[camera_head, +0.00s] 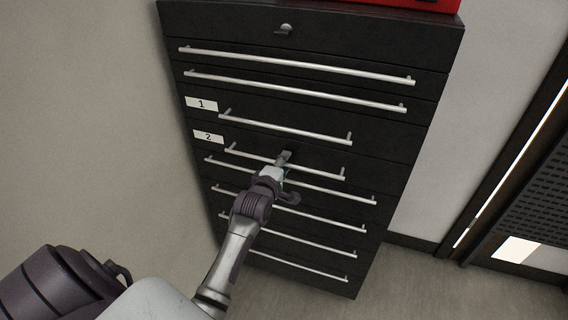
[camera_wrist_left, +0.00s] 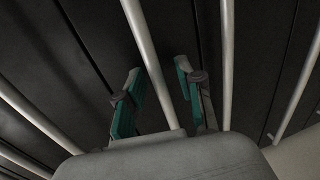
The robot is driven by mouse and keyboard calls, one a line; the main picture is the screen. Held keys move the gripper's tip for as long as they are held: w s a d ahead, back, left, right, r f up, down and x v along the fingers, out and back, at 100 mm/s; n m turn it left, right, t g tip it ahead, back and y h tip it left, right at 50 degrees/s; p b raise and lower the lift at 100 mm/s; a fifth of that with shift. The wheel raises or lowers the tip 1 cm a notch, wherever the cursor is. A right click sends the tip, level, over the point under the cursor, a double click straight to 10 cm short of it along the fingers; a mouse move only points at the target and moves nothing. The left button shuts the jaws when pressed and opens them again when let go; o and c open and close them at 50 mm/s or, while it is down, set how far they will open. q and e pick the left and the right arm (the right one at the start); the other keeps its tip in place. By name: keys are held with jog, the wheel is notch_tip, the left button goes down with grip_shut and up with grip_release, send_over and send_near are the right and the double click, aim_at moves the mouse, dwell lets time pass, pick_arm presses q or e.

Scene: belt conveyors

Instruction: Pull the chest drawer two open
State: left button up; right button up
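The black drawer chest (camera_head: 400,150) stands ahead with its drawers shut. Drawer two carries a white label "2" (camera_head: 208,136) and a short silver bar handle (camera_head: 320,172). My left gripper (camera_head: 284,177) is at the middle of this handle, covering part of it. In the left wrist view my left gripper (camera_wrist_left: 158,72) is open, its teal-padded fingers on either side of a silver bar (camera_wrist_left: 147,50), with gaps visible. The bar appears to be the drawer two handle. Whether the fingers touch it cannot be told. My right gripper is not in view.
Drawer one's handle (camera_head: 285,127), label "1" (camera_head: 202,104), is just above. A longer handle (camera_head: 350,196) runs close below. A red object (camera_head: 420,3) sits on top of the chest. Clear floor (camera_head: 430,285) lies at the lower right; a wall is at left.

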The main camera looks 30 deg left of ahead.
pick_arm(q)
grip_shut()
jog(key=shift+s, duration=0.1)
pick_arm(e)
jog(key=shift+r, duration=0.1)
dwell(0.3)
